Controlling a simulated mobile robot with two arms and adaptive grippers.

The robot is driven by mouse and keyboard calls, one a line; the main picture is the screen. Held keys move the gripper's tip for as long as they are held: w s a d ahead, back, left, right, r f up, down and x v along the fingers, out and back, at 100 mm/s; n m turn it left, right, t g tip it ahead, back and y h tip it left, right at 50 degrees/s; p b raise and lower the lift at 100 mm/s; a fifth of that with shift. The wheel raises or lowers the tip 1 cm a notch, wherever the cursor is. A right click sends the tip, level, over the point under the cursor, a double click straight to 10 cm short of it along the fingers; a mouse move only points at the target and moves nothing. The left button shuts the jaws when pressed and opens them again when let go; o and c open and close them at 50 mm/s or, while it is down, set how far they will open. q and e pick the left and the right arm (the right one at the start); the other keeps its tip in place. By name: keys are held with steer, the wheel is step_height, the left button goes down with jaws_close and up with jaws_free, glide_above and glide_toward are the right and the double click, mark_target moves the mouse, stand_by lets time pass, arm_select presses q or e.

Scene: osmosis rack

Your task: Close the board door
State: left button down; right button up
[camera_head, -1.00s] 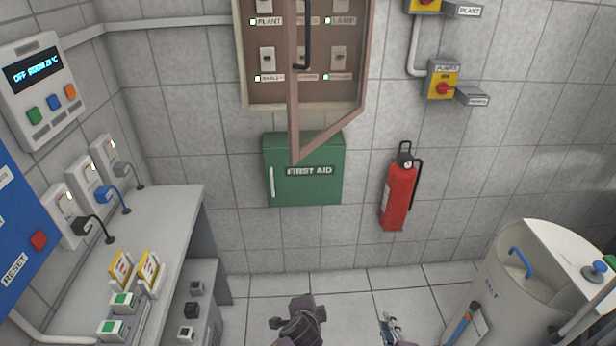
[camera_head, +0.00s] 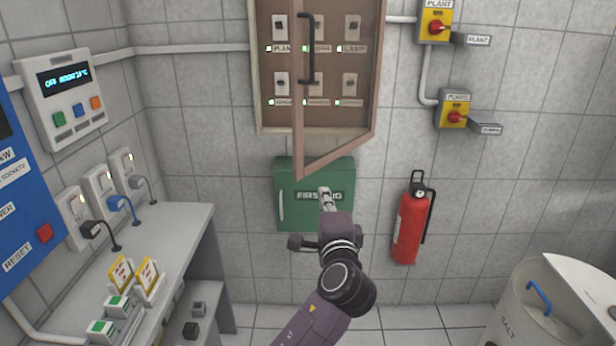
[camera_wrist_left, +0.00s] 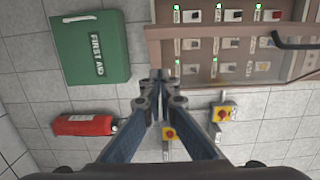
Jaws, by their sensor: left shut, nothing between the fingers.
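The board (camera_head: 257,70) is a wall box with several labelled switches. Its door (camera_head: 341,152), a brown frame with a clear pane, is hinged at the right and stands swung open toward me. A dark vertical handle (camera_head: 305,48) is on its left, free side. My left gripper (camera_head: 325,192) is shut and empty, in front of the first aid box and below the door, apart from it. In the left wrist view my left gripper (camera_wrist_left: 160,78) points at the wall; the board (camera_wrist_left: 158,54) is at upper right, with the handle (camera_wrist_left: 296,41). My right gripper is not in view.
A green first aid box (camera_head: 284,181) hangs below the board, with a red extinguisher (camera_head: 410,225) to its right. Yellow isolator switches (camera_head: 454,110) are right of the board. A grey bench (camera_head: 180,235) is at left, a salt bin (camera_head: 520,300) at lower right.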

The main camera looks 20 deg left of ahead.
arm_select(q)
steer(key=p, duration=0.2)
glide_toward(306, 168)
steer(key=w+d, duration=0.2)
steer(key=w, duration=0.2)
steer(key=a, duration=0.1)
steer(key=w+a+p, duration=0.1)
steer(key=a, duration=0.1)
steer(key=shift+w+a, duration=0.1)
steer(key=shift+a, duration=0.15)
steer(key=shift+w+a, duration=0.1)
steer(key=shift+a, duration=0.3)
steer(key=shift+d, duration=0.1)
